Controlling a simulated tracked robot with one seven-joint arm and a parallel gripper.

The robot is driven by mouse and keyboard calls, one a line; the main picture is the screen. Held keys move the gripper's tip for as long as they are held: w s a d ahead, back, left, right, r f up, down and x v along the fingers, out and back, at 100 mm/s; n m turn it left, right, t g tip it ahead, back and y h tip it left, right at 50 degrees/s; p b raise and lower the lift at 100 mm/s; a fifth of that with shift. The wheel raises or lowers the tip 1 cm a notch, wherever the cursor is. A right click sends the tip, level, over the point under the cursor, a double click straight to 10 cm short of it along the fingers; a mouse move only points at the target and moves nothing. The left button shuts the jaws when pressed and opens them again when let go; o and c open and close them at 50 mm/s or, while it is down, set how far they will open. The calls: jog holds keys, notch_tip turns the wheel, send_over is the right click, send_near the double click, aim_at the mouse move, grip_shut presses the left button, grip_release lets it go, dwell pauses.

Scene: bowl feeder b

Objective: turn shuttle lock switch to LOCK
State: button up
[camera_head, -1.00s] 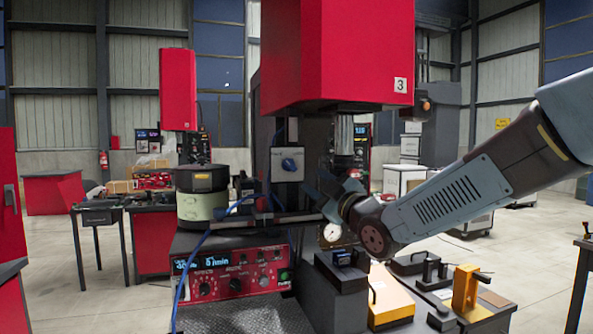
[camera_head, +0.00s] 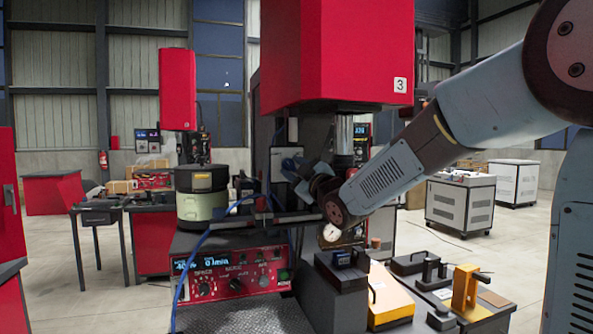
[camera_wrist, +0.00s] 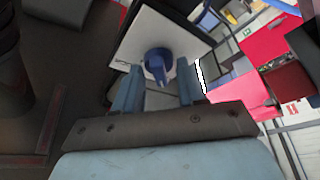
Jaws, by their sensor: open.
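The switch is a blue rotary knob (camera_wrist: 157,65) on a pale square plate (camera_wrist: 178,32), seen close up in the wrist view. In the head view its box (camera_head: 276,167) is on the dark column below the red housing, and my gripper partly covers it. My gripper (camera_wrist: 159,72) is open, with one finger on each side of the knob's lower part in the wrist view. A gap shows between each finger and the knob; depth and contact are hard to tell. In the head view my gripper (camera_head: 303,169) is right at the box. The plate's lettering is not readable.
The red housing (camera_head: 335,52) hangs above my gripper. A horizontal bar (camera_head: 290,217) and a dial gauge (camera_head: 331,232) are just below my wrist. The round feeder bowl (camera_head: 202,195) stands left, above the red control panel (camera_head: 232,272). Yellow fixtures (camera_head: 389,298) lie lower right.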

jog(key=c, duration=0.7)
jog(key=shift+m, duration=0.4)
jog(key=m+t+h, duration=0.1)
jog(key=m, duration=0.2)
jog(key=m+t+h, duration=0.1)
jog(key=m, duration=0.2)
jog(key=shift+s+a, duration=0.1)
jog(key=m+t+h, duration=0.1)
jog(key=m, duration=0.2)
jog(key=m+h, duration=0.2)
jog(key=m, duration=0.1)
jog(key=shift+a+r+m+t, duration=0.1)
jog(key=shift+a+m+t, duration=0.05)
jog(key=shift+m+t, duration=0.2)
jog(key=m+h, duration=0.2)
jog(key=m, duration=0.1)
jog(key=m+h, duration=0.1)
jog(key=m, duration=0.2)
jog(key=shift+s+a+m+h, duration=0.15)
jog(key=shift+m+h, duration=0.1)
jog(key=shift+h, duration=0.15)
jog(key=shift+r+m+h, duration=0.1)
jog(key=shift+m+h, duration=0.5)
jog(key=shift+m, duration=0.75)
jog(key=shift+r+m+h, duration=0.1)
jog(key=shift+m+h, duration=0.5)
jog(key=shift+m, duration=0.75)
